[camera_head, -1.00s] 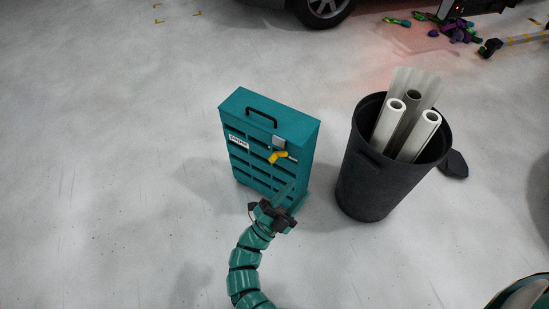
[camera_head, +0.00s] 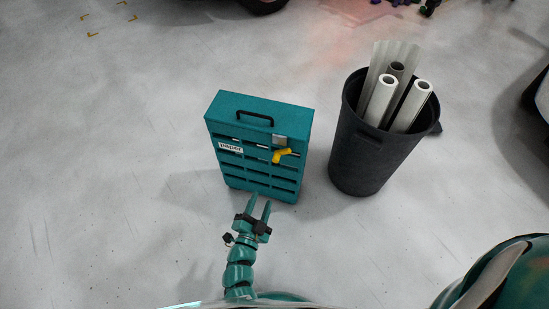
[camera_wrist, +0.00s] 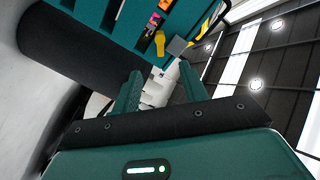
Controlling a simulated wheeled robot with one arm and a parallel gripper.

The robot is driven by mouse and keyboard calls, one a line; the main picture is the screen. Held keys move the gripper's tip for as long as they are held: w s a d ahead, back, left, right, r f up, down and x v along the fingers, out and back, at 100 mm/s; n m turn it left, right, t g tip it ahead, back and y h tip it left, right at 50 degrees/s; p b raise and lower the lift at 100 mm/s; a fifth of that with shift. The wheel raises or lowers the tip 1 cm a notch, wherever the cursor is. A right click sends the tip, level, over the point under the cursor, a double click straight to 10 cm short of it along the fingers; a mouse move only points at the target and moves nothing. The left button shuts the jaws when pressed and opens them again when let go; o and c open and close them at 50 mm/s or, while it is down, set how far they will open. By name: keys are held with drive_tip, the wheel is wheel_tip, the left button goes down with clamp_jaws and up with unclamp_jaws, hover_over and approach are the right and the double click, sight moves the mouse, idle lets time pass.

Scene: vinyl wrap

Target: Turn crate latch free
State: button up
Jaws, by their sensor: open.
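The teal crate (camera_head: 262,106) stands upright on the floor, with a black top handle, slotted front and a "paper" label. Its yellow latch (camera_head: 281,156) is on the upper right of the front, below a small grey plate (camera_head: 280,140). The latch's dark-tipped end points right. My gripper (camera_head: 260,199) is open and empty, low in front of the crate and below the latch, fingers toward the crate. In the tilted wrist view, the open fingers (camera_wrist: 159,72) point toward the crate (camera_wrist: 95,12); yellow parts (camera_wrist: 160,43) show beyond the fingertips. Whether the fingertips touch the crate is unclear.
A black bin (camera_head: 365,160) holding several pale rolls (camera_head: 381,100) stands close to the crate's right. The floor (camera_head: 100,170) to the left is clear. A vehicle wheel (camera_head: 263,5) shows at the top edge.

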sight(276, 160)
drive_tip(key=b+x, duration=0.2)
drive_tip(key=x, duration=1.5)
drive_tip(key=shift+w+f, duration=0.1)
drive_tip(key=shift+c, duration=0.2)
clamp_jaws()
